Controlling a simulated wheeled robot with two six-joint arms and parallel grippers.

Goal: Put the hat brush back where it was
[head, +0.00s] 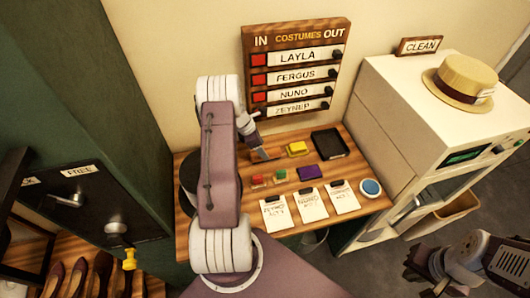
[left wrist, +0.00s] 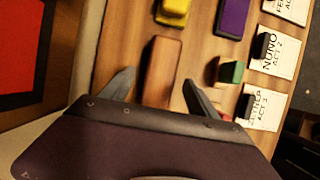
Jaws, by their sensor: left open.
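The hat brush, a long brown wooden block (left wrist: 163,72), lies on the table between the fingers of my left gripper (left wrist: 160,92) in the left wrist view. The fingers are open, with a gap on each side of the brush; its near end is hidden by the gripper body. In the head view the left gripper (head: 256,143) is over the back of the table, and the brush (head: 266,155) shows partly beside it. My right gripper (head: 424,275) is off the table at the lower right, far from the brush; its jaw opening is unclear.
Near the brush are a yellow block (head: 297,148), a black tray (head: 329,142), a purple pad (head: 308,171), red and green stamps, several paper cards and a blue round tin (head: 371,188). A name board (head: 295,65) hangs behind. A white cabinet with a straw hat (head: 466,78) stands right.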

